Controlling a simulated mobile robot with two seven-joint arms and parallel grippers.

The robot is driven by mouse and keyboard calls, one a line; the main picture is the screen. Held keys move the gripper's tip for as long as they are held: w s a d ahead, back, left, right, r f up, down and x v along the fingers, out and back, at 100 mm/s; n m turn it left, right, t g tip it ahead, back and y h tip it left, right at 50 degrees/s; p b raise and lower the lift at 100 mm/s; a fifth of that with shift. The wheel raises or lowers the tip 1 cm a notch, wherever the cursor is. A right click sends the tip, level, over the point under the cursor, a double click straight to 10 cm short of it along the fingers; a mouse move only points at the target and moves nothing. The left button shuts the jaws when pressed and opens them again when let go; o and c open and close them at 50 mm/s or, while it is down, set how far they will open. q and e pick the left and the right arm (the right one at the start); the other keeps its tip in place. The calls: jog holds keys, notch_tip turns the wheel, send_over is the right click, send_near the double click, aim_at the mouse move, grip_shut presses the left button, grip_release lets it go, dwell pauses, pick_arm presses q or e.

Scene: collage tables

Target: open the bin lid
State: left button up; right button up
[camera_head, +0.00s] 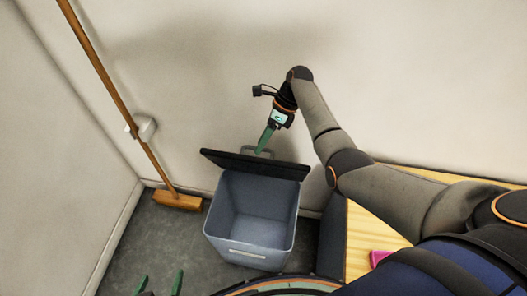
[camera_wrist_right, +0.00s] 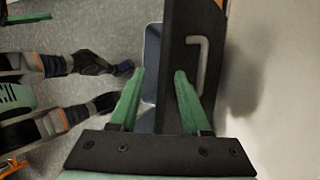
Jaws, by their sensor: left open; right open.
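The grey-blue bin (camera_head: 250,236) stands on the floor with its mouth uncovered and its inside empty. Its black lid (camera_head: 256,164) is raised at the back edge, tilted up near the wall. My right gripper (camera_head: 265,140) is open at the lid's upper edge, reaching down from above. In the right wrist view, the open right gripper (camera_wrist_right: 157,78) has one finger over the dark lid (camera_wrist_right: 182,60) and the other beside it; I cannot tell whether they touch. A grey handle (camera_wrist_right: 203,62) shows on the lid. My left gripper (camera_head: 161,284) is open, low at the left.
A broom (camera_head: 177,200) leans against the wall left of the bin, beside a white wall fitting (camera_head: 146,128). A wooden table (camera_head: 372,240) with a pink object (camera_head: 379,257) stands to the right. Grey floor (camera_head: 150,240) is clear left of the bin.

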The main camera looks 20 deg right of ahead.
jog(key=shift+s+a+r, duration=0.2)
jog(key=shift+s+r, duration=0.05)
jog(key=shift+s, duration=0.2)
jog(key=s+a+r, duration=0.3)
jog(key=s, duration=0.4)
jog(key=shift+s+r, duration=0.3)
jog(key=shift+s, duration=0.05)
